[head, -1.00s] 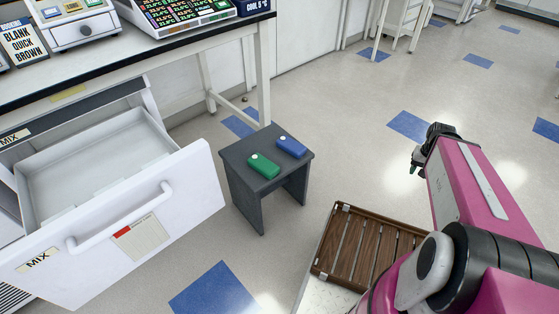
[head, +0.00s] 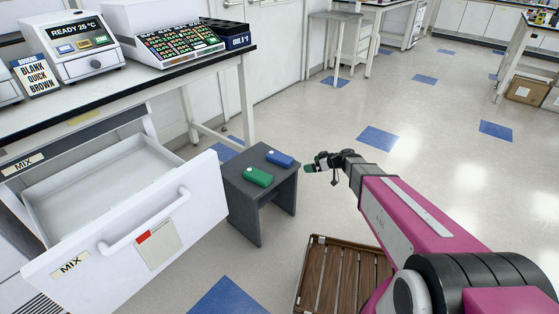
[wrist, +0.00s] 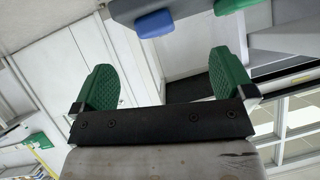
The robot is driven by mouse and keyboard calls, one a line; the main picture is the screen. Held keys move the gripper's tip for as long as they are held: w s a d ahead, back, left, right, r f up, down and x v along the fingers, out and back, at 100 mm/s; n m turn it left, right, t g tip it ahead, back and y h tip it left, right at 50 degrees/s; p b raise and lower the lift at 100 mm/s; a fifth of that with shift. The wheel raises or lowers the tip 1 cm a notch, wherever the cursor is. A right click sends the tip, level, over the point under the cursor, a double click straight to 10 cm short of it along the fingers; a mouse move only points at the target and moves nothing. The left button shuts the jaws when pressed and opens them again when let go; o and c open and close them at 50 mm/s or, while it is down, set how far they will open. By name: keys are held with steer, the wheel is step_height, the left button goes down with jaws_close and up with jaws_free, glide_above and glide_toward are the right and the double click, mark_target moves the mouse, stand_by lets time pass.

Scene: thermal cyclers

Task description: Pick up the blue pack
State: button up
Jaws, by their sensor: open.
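The blue pack (head: 279,158) lies on top of a small dark grey stool (head: 262,206), near its back right edge. A green pack (head: 258,177) lies on the same stool, in front and to the left of it. In the wrist view the blue pack (wrist: 154,23) is at the top, beyond the fingers, with part of the green pack (wrist: 232,5) to its right. My gripper (head: 309,169) is just right of the stool, apart from the blue pack. Its two green fingers (wrist: 163,82) are spread with nothing between them.
An open white drawer (head: 150,225) sticks out to the left of the stool. Above it is a bench (head: 130,88) with thermal cyclers (head: 75,48). A brown slatted platform (head: 340,280) lies on the floor in front.

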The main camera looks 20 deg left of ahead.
steer(key=n+t+y, duration=0.1)
steer(key=n+y, duration=0.1)
glide_toward(290, 160)
steer(key=a, duration=0.1)
steer(key=x, duration=0.4)
steer(key=shift+w+a+f, duration=0.2)
steer(key=shift+w+f, duration=0.1)
steer(key=shift+w, duration=0.1)
steer(key=shift+m, duration=0.3)
steer(key=shift+x, duration=3.05)
steer(key=shift+s+f, duration=0.1)
steer(key=shift+s, duration=0.1)
steer(key=c, duration=1.2)
